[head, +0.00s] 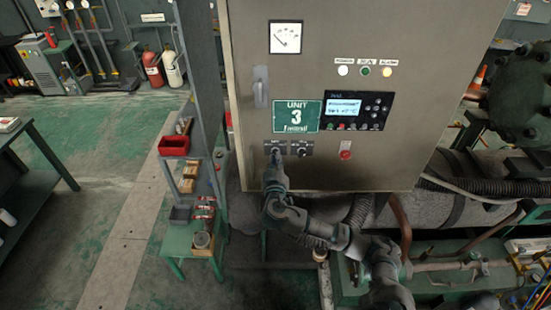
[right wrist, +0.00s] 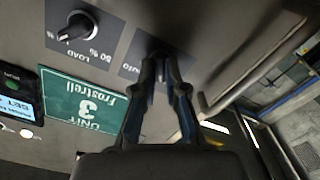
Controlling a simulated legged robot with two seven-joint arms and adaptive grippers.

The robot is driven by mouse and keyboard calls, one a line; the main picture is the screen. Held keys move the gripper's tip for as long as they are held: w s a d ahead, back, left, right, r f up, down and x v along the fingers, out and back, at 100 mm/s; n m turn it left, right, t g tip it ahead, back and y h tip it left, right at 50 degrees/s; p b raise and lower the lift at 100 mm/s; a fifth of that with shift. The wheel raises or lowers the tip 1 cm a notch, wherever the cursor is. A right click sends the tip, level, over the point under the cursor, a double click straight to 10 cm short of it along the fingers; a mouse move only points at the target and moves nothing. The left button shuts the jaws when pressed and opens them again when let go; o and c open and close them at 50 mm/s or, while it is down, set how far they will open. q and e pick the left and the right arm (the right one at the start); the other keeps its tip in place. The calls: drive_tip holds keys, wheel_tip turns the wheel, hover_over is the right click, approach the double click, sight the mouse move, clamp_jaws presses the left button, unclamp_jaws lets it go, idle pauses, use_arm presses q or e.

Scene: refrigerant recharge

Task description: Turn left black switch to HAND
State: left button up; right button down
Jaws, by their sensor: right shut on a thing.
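The grey control cabinet (head: 330,70) has two black rotary switches side by side below the green UNIT 3 sign (head: 297,116). My right gripper (head: 275,160) reaches up to the left black switch (head: 275,149) and is shut on it. In the right wrist view, which is upside down, the gripper fingers (right wrist: 163,68) close around the left switch's knob. The knob is mostly hidden, so its pointer direction cannot be told. The word AUTO shows beside it; HAND is not readable. The right black switch (right wrist: 76,27), with LOAD and 50 % marks, is free. My left gripper is not in view.
A red button (head: 346,150) sits right of the switches, below the display panel (head: 357,110). A door handle (head: 261,87) sticks out above left. A shelf rack with a red bin (head: 174,146) stands left of the cabinet. Pipes run below and right.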

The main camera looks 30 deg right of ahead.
drive_tip(key=shift+n, duration=0.3)
drive_tip(key=shift+r+n+p, duration=0.15)
drive_tip(key=shift+n+p, duration=0.55)
drive_tip(key=shift+p, duration=0.1)
drive_tip(key=c, duration=1.3)
unclamp_jaws()
drive_tip(key=shift+s, duration=0.1)
drive_tip(key=v, duration=0.9)
drive_tip(key=shift+p, duration=0.4)
drive_tip(key=shift+f, duration=0.2)
